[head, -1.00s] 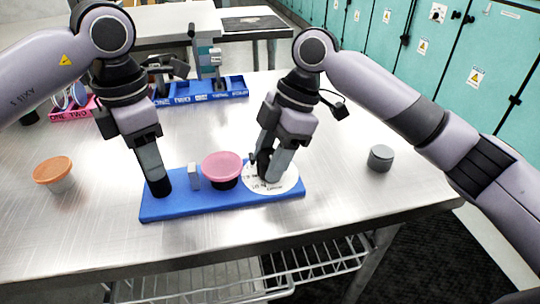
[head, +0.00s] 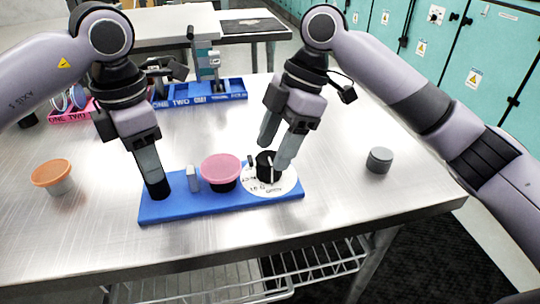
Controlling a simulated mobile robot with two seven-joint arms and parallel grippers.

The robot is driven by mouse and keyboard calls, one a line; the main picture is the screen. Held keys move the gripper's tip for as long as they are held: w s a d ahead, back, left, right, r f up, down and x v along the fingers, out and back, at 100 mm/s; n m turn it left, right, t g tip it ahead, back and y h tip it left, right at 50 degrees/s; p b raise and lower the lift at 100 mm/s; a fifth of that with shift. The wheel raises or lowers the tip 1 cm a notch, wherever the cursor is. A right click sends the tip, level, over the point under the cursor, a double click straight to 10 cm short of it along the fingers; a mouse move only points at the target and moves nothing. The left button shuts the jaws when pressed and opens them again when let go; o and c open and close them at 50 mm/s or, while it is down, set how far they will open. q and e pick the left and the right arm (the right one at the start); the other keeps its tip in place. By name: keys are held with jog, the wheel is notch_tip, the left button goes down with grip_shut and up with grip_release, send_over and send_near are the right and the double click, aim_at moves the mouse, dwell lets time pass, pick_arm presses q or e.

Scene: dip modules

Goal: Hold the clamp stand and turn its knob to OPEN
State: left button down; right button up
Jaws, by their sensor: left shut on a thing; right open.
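The clamp stand is a blue base plate (head: 220,207) on the steel table, with a grey block (head: 193,179), a pink-topped round piece (head: 221,168) and a white dial (head: 286,186). A black knob (head: 266,172) with a pale mark stands on the dial. The dial's lettering is too small to read surely. My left gripper (head: 157,188) is shut at the stand's left end; what it grips is hidden by its fingers. My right gripper (head: 274,153) is open, its fingers apart above and beside the knob, one finger partly in front of the knob's right side.
An orange-lidded cup (head: 53,174) stands on the left, and a grey round jar (head: 379,160) on the right. A blue labelled rack (head: 205,94) and a pink rack (head: 72,114) stand at the back. The table's front edge is close to the stand.

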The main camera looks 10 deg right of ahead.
jog(key=v, duration=0.8)
jog(key=shift+d+r, duration=0.15)
jog(key=shift+r, duration=0.15)
pick_arm(q)
jog(key=c, duration=0.6)
grip_release()
jog(key=shift+r, duration=0.1)
jog(key=shift+r+p, duration=2.6)
jog(key=shift+r, duration=1.1)
pick_arm(e)
jog(key=shift+r, duration=2.6)
